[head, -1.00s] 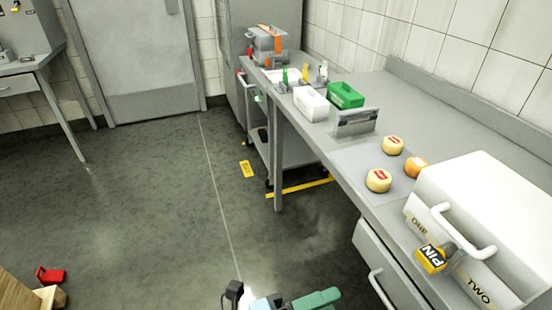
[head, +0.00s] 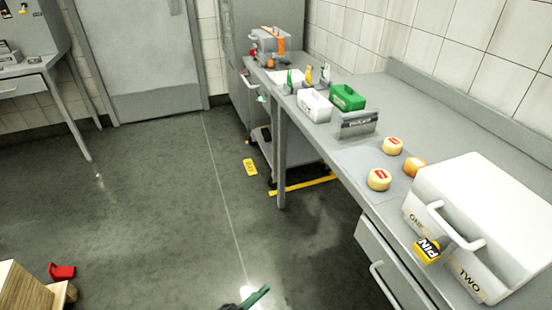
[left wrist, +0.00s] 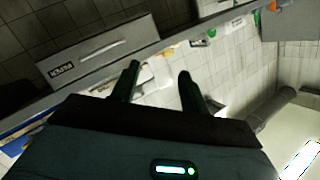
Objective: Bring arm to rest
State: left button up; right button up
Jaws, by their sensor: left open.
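My left gripper (left wrist: 158,82) is open in the left wrist view, its two dark fingers spread with nothing held between them. In the head view only a small green and dark piece of my arm (head: 255,297) shows at the bottom edge, over the floor. Two pale cheese wheels with red labels, one at the back (head: 392,145) and one in front (head: 379,180), and an orange wheel (head: 414,167) sit on a grey mat (head: 352,157) on the counter, apart from the arm. My right gripper is not in view.
White (head: 314,104) and green (head: 347,97) containers stand farther back. A red object (head: 61,271) is at lower left. The middle floor is clear.

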pick_arm(q)
jog(key=s+a+f+n+g+y+p, duration=0.2)
jog(key=s+a+f+n+y, duration=0.6)
jog(key=s+a+f+n, duration=0.5)
jog(key=s+a+f+g, duration=0.1)
jog(key=s+a+f, duration=0.1)
jog(key=s+a, duration=0.2)
jog(key=shift+a+f+y+p, duration=0.15)
jog(key=shift+a+y+p, duration=0.15)
jog(key=shift+a, duration=0.45)
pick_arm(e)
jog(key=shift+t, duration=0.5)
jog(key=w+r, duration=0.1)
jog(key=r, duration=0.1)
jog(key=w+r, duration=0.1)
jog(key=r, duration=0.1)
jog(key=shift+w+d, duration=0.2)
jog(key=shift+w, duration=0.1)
pick_arm(q)
jog(key=shift+s, duration=0.1)
